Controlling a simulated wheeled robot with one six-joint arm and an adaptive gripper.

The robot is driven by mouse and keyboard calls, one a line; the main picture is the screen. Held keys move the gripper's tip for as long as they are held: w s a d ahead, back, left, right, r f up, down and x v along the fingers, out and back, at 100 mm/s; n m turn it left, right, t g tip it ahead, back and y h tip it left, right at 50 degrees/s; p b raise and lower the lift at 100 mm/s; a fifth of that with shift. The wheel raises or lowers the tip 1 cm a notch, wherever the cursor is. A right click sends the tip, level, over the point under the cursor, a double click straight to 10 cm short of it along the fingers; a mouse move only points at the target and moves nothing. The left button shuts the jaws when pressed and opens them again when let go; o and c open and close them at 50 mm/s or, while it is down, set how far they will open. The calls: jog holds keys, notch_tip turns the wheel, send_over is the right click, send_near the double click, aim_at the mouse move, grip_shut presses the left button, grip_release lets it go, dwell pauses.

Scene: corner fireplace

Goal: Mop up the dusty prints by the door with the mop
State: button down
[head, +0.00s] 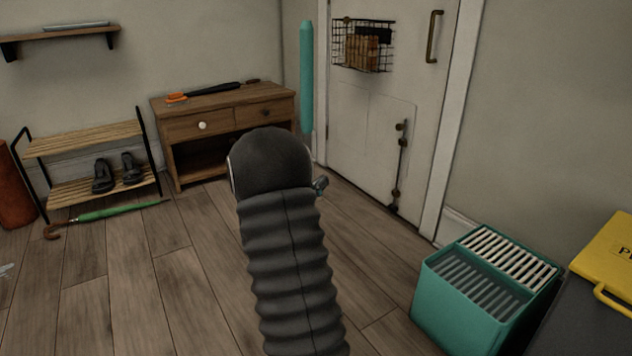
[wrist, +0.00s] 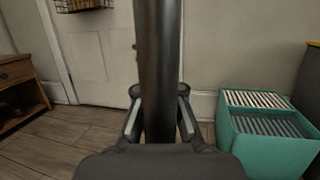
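In the wrist view, my gripper (wrist: 160,110) has its two fingers against either side of a dark upright pole (wrist: 158,50), which I take to be the mop's handle. In the head view, a teal pole end (head: 306,75) stands upright just left of the door (head: 372,135), above my arm; it looks like the top of the same mop. My arm covers the gripper and the rest of the pole there. The mop head is not seen in either view. No dusty prints can be made out; my arm hides part of the floor before the door.
A teal bucket with a slatted top (head: 470,305) stands at right, beside a yellow sign (head: 608,250). A wooden desk (head: 230,105), a shoe rack (head: 85,145) and a green umbrella (head: 120,210) are at left.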

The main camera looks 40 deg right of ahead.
jog(key=s+a, duration=0.1)
jog(key=s, duration=0.7)
jog(key=s+a, duration=0.2)
jog(key=s, duration=0.6)
jog(key=shift+s+a, duration=0.15)
jog(key=shift+a, duration=0.15)
dwell(1.5)
jog(key=shift+r, duration=0.15)
notch_tip(320, 180, up, 8)
jog(key=p, duration=0.6)
dwell(0.3)
jog(key=shift+p, duration=0.3)
dwell(0.5)
